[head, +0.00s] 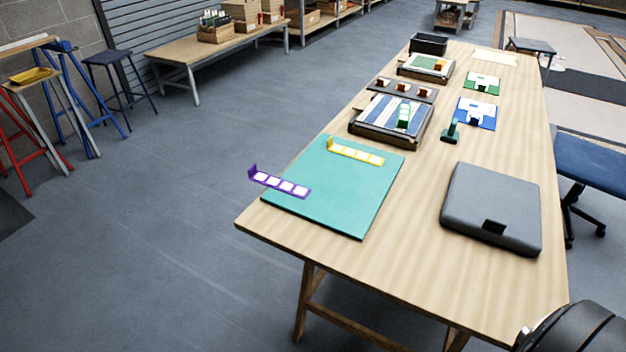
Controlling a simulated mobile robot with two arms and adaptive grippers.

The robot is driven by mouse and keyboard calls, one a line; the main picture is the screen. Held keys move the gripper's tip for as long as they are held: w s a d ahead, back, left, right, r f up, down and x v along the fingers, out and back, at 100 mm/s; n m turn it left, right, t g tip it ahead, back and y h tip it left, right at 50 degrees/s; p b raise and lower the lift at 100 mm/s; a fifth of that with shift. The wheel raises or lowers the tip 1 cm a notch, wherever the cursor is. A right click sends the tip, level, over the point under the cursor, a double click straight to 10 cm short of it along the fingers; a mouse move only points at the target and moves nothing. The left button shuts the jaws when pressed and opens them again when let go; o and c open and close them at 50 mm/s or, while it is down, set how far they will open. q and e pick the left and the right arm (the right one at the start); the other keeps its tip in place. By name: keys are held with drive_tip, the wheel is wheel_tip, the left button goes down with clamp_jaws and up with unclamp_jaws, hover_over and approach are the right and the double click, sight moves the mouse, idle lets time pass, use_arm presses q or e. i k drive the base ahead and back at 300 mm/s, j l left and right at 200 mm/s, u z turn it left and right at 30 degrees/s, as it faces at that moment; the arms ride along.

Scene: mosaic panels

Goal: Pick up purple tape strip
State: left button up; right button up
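The purple tape strip (281,185) lies at the left edge of the teal mat (338,210), near the front left of the long wooden table. It carries several white squares, and its upright purple end tab sticks out past the mat and the table's left edge. A yellow strip (356,152) of similar form lies on the far part of the same mat, apart from the purple one. Neither of my grippers is in view. A dark rounded part of my own body shows at the bottom right corner.
A grey case (492,209) sits on the table's right side. Framed panels (391,119), a green stamp-like tool (451,131) and a black bin (429,43) stand farther back. A blue chair (598,160) is at the right.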

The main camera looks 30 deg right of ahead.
sight(273, 182)
drive_tip(key=i+j+z, duration=0.1)
drive_tip(key=z, duration=0.35)
drive_tip(key=i+j+z, duration=0.1)
drive_tip(key=z, duration=0.35)
drive_tip(key=i+j+z, duration=0.1)
drive_tip(key=z, duration=0.3)
drive_tip(key=j+z, duration=0.3)
drive_tip(key=z, duration=0.15)
drive_tip(key=i+j+z, duration=0.1)
drive_tip(key=z, duration=0.35)
drive_tip(key=j+z, duration=0.1)
drive_tip(key=j, duration=0.35)
drive_tip(key=j+z, duration=0.15)
drive_tip(key=j, duration=0.3)
drive_tip(key=k+j+z, duration=0.1)
drive_tip(key=j, duration=0.35)
drive_tip(key=j+z, duration=0.15)
drive_tip(key=j, duration=0.3)
drive_tip(key=k+j+z, duration=0.1)
drive_tip(key=j, duration=0.3)
drive_tip(key=k+j+z, duration=0.15)
drive_tip(key=j, duration=0.3)
drive_tip(key=k+j+z, duration=0.1)
drive_tip(key=j, duration=0.55)
drive_tip(key=k+j, duration=0.15)
drive_tip(key=j, duration=0.1)
